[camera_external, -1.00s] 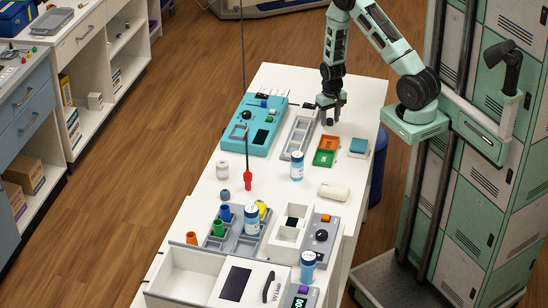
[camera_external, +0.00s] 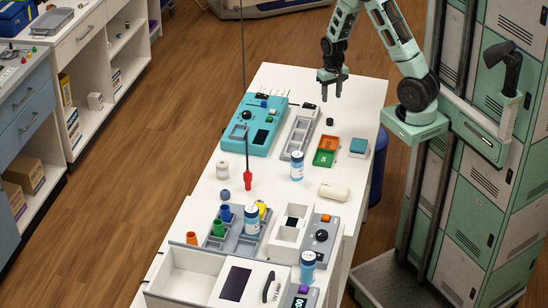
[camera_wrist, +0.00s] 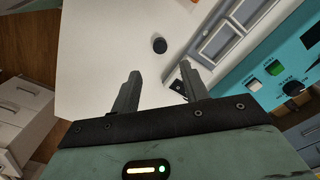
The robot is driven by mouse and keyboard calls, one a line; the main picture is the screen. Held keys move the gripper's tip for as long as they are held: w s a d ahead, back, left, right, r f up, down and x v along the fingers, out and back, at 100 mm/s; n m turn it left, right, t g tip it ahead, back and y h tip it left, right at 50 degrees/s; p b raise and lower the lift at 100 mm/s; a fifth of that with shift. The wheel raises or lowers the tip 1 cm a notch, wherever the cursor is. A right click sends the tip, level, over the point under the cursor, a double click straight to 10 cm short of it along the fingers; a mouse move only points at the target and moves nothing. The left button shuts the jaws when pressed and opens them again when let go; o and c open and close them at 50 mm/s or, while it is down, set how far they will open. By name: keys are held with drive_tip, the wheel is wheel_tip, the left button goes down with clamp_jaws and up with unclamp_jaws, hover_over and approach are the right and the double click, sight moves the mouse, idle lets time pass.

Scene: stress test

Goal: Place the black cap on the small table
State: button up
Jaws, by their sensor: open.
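The small black cap (camera_external: 329,121) sits on the bare white surface of the table (camera_external: 358,105), right of the grey tray. In the wrist view the cap (camera_wrist: 159,45) lies beyond my fingertips, roughly centred between them. My gripper (camera_external: 331,97) is open and empty above the table, apart from the cap. Both fingers of my gripper (camera_wrist: 160,76) show spread in the wrist view, with nothing between them.
A grey compartment tray (camera_external: 299,133) and a teal device (camera_external: 262,124) are left of the cap. Green and orange trays (camera_external: 325,150) and a teal-topped box (camera_external: 359,147) are nearer. The table's far right corner is clear.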

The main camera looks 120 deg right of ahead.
drive_tip(key=shift+r, duration=0.85)
drive_tip(key=w+a+r+n, duration=0.3)
drive_tip(key=w+a+n, duration=0.2)
drive_tip(key=w+a, duration=0.5)
drive_tip(key=w+a+r+n+y, duration=0.1)
drive_tip(key=w+a+r+n, duration=0.15)
drive_tip(key=w+a, duration=0.4)
drive_tip(key=w+a+r+n, duration=0.1)
drive_tip(key=w+a+n, duration=0.35)
drive_tip(key=a, duration=0.35)
drive_tip(key=s+a+r+n, duration=0.1)
drive_tip(key=s+a+n, duration=0.1)
drive_tip(key=a, duration=0.6)
drive_tip(key=s+a+r+n, duration=0.1)
drive_tip(key=a+n, duration=0.3)
drive_tip(key=a, duration=0.4)
drive_tip(key=s+a+r+n, duration=0.2)
drive_tip(key=s+a+n, duration=0.2)
drive_tip(key=a, duration=0.5)
drive_tip(key=shift+o, duration=0.5)
drive_tip(key=s+a+n, duration=0.3)
drive_tip(key=s+a, duration=0.1)
drive_tip(key=s, duration=0.2)
drive_tip(key=shift+s+a+r+n, duration=0.25)
drive_tip(key=shift+r+n, duration=0.15)
drive_tip(key=shift+r, duration=0.05)
